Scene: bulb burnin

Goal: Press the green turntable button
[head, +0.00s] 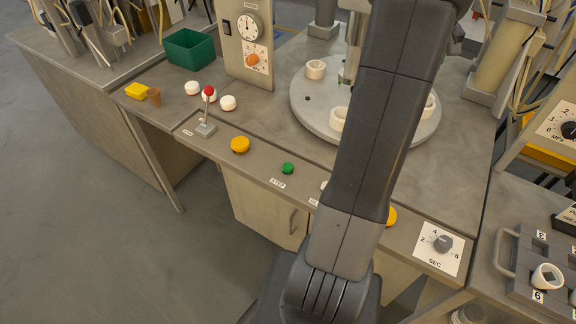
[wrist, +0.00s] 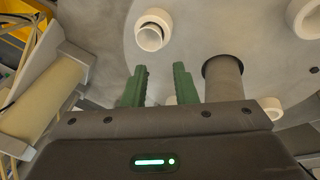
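The green button (head: 288,168) is a small round cap on the sloping front panel (head: 258,166), just above a STEP label. The turntable (head: 304,112) is a round grey disc with white sockets, partly hidden behind my arm. My gripper (wrist: 159,84) shows in the wrist view with its two green fingers apart and nothing visible between them. The turntable also shows there (wrist: 190,45), beyond the fingertips, with a white socket (wrist: 153,30).
A yellow button (head: 240,145) and a red-tipped lever (head: 207,112) sit left of the green button. My arm covers part of the panel to its right. A dial (head: 442,243) is farther right. A green bin (head: 188,49) stands at the back left.

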